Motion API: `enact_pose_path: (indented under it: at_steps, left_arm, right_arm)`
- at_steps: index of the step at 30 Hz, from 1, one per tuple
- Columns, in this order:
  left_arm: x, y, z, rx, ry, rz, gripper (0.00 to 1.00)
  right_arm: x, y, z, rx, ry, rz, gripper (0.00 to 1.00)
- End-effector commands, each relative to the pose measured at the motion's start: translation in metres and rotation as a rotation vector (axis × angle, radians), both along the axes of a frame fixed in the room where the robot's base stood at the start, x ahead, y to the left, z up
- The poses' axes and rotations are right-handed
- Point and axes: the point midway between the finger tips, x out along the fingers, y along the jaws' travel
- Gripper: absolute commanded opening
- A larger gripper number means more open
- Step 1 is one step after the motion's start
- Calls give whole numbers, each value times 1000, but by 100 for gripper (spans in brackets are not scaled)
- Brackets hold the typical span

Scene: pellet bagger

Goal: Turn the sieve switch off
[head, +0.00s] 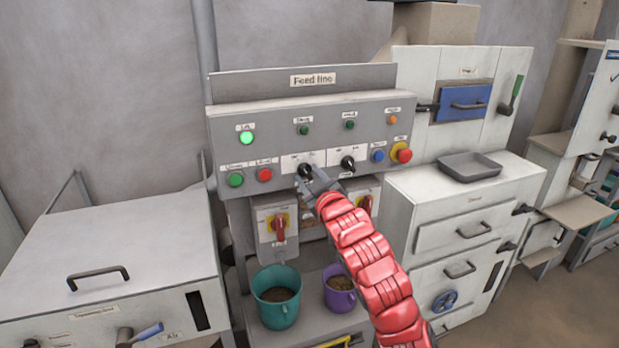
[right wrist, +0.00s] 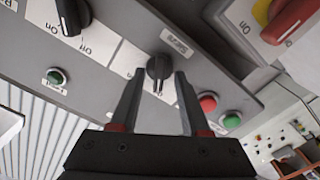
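The sieve switch is a black rotary knob (right wrist: 158,67) on a white plate. In the right wrist view its label (right wrist: 177,40) is upside down and seems to read "Sieve". The knob's pale pointer line points down in that view. In the head view the knob (head: 305,170) is the left one of two black knobs on the Feed line panel, partly hidden by my gripper. My right gripper (right wrist: 159,76) is open, one fingertip on each side of the knob, with gaps visible. In the head view it (head: 309,182) is at the panel face. My left gripper is not in view.
A second black knob (head: 347,163) sits to the right. A red button (head: 265,174) and a green button (head: 236,179) are to the left. A green lamp (head: 247,138) glows. Below are red-yellow switches (head: 279,224), a teal bucket (head: 277,304) and a purple bucket (head: 340,299).

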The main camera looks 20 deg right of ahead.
Motion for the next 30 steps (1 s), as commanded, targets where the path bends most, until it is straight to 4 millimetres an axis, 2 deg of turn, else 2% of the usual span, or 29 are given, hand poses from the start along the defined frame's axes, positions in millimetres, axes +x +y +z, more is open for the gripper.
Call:
enact_pose_path:
  at_steps: [6,11,24,26,30]
  left_arm:
    - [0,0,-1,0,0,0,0]
    - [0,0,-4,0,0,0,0]
    - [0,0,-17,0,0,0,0]
    - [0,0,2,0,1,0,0]
    - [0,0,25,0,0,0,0]
  right_arm:
    - [-2,0,1,-1,-2,0,46]
    - [-15,-1,2,-3,-8,1,46]
    - [-88,-4,-1,0,-2,-2,46]
    - [-92,-7,10,-4,-4,-12,46]
    - [-102,-11,11,-5,-7,-23,46]
